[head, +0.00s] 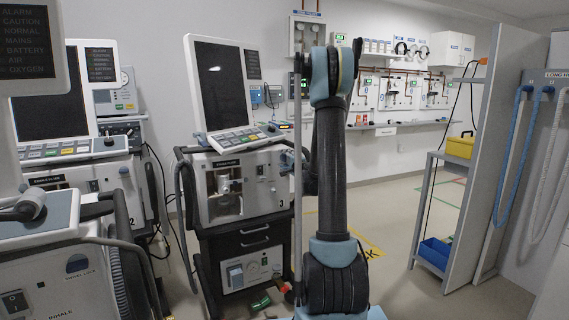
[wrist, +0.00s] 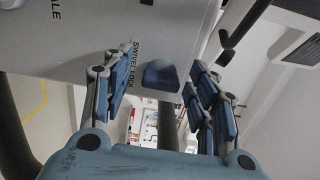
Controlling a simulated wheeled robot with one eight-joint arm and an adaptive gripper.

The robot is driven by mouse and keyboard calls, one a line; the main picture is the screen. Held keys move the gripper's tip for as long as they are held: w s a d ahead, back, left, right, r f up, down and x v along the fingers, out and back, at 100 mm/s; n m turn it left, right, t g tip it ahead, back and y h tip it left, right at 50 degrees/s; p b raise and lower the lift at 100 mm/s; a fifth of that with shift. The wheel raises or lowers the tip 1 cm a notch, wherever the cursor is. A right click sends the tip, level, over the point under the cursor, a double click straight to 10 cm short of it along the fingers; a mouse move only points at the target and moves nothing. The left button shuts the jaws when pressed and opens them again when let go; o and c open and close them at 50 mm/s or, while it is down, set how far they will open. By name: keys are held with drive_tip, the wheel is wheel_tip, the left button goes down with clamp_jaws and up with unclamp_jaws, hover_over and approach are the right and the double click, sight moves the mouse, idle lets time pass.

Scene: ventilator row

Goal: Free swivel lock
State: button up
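The swivel lock is a dark blue knob (wrist: 160,76) on a pale ventilator panel in the wrist view, beside the printed words SWIVEL LOCK. My gripper (wrist: 163,72) is open, with one blue-padded finger on each side of the knob in the picture. Nothing is held. The fingers look apart from the knob, but I cannot tell the depth between them. In the head view the ventilator marked 3 (head: 213,209) stands left of my raised arm, its screen tilted.
Other ventilators (head: 85,145) stand close on the left, with hoses and cables. A grey partition (head: 495,150) with blue hoses and a shelf holding a yellow box (head: 460,147) are at right. Floor between my arm and the shelf is clear.

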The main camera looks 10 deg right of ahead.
drive_tip(key=v, duration=1.2)
drive_tip(key=s+a+f+n+g+y, duration=0.1)
drive_tip(key=s+a+f+n+g, duration=0.1)
drive_tip(key=s+a+n+g, duration=0.5)
drive_tip(key=s+a+f+n+g, duration=0.15)
drive_tip(key=s+a, duration=0.35)
drive_tip(key=s, duration=0.6)
drive_tip(key=s+d+f+n+g+h, duration=0.2)
drive_tip(key=s+f, duration=0.1)
drive_tip(key=s, duration=0.6)
drive_tip(key=s+d+f+n+g+h, duration=0.2)
drive_tip(key=s+d+f, duration=0.1)
drive_tip(key=s, duration=0.6)
drive_tip(key=s+d+f+n+g+h, duration=0.2)
drive_tip(key=s+d+f, duration=0.1)
drive_tip(key=s, duration=0.6)
drive_tip(key=shift+d+f+h, duration=0.25)
drive_tip(key=shift+f+h, duration=0.1)
drive_tip(key=shift+h, duration=0.05)
